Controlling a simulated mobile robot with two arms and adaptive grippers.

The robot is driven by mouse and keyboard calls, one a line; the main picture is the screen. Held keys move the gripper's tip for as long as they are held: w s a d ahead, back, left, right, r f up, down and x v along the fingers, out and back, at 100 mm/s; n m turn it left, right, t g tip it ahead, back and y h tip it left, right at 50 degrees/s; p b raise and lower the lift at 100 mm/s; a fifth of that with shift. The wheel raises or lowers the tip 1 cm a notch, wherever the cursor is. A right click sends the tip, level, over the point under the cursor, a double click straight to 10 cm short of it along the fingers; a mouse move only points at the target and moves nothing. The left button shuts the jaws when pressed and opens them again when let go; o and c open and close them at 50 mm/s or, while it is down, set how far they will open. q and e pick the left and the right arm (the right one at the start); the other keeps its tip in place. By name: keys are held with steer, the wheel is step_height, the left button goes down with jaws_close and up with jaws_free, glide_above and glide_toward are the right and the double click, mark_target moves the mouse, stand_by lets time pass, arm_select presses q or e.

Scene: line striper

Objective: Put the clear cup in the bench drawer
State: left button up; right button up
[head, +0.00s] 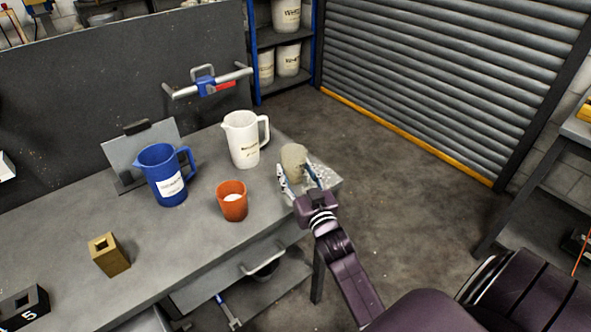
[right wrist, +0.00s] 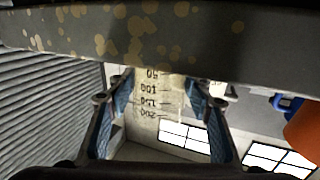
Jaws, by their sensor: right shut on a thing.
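The clear cup (head: 293,160) is a cloudy, beige-looking cup near the right end of the grey bench (head: 205,240). My right gripper (head: 300,180) is shut on it, with a finger on each side. In the right wrist view the cup (right wrist: 158,105) shows measuring marks between the two fingers (right wrist: 160,100). I cannot tell whether its base touches the bench top. The bench drawer (head: 235,272) is under the front edge, with a pale bar handle (head: 268,258). It looks shut; its inside does not show. My left gripper is not in view.
A white jug (head: 243,142) stands left of the cup. Open floor (head: 390,190) lies to the right.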

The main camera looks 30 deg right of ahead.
steer(key=shift+f, duration=0.15)
steer(key=o, duration=1.3)
steer(key=shift+c, duration=0.2)
